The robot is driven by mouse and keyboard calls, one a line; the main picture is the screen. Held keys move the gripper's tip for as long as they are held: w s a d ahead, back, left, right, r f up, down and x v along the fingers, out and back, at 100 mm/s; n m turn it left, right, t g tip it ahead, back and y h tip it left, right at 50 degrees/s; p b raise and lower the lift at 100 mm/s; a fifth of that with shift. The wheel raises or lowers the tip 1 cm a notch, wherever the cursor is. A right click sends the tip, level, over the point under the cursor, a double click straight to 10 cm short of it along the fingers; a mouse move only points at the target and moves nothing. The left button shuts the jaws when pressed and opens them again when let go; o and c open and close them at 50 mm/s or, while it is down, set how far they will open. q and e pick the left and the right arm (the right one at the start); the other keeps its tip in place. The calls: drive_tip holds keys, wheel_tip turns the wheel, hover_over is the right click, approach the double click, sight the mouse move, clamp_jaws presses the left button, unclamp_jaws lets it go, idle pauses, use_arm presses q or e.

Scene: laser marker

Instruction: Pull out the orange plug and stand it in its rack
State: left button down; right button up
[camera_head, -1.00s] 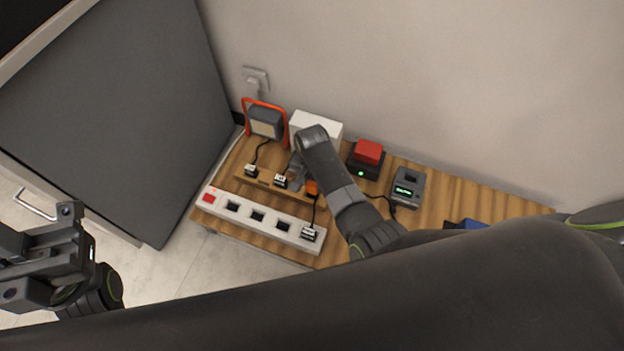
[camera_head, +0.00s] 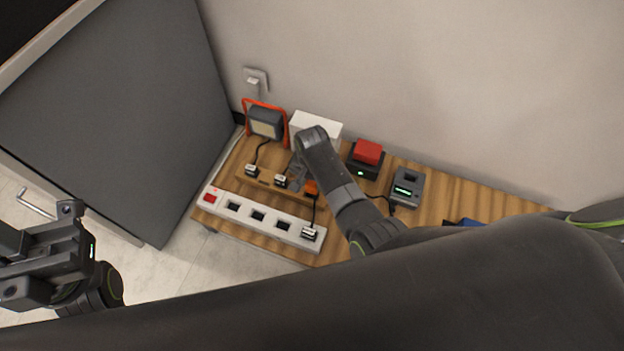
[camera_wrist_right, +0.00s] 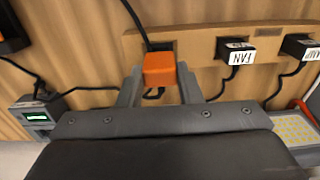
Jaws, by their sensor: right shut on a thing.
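The orange plug (camera_head: 311,188) is between the fingers of my right gripper (camera_head: 302,179), which is shut on it. In the right wrist view the orange plug (camera_wrist_right: 160,69) sits between both fingertips, with a black cord by it. It is at one end of the wooden rack (camera_wrist_right: 193,46); I cannot tell whether it is seated there or just above. The rack (camera_head: 263,184) also holds a plug labelled FAN (camera_wrist_right: 236,49) and another labelled plug (camera_wrist_right: 299,46). My left gripper (camera_head: 75,262) is at the lower left, far from the rack; its jaw opening is unclear.
A white power strip (camera_head: 268,223) with a red switch (camera_head: 211,196) lies along the front edge; a black plug (camera_head: 310,233) is in its right end. Behind the rack stand a work lamp (camera_head: 265,122) and a white box (camera_head: 325,127). A red-topped device (camera_head: 367,152) and charger (camera_head: 406,188) stand right.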

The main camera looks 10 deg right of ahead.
drive_tip(key=shift+f+b, duration=1)
drive_tip(key=shift+f, duration=0.7)
idle(0.6)
drive_tip(key=shift+r+p, duration=0.2)
drive_tip(key=shift+p, duration=0.25)
drive_tip(key=shift+f, duration=0.2)
idle(0.4)
drive_tip(key=o, duration=1.1)
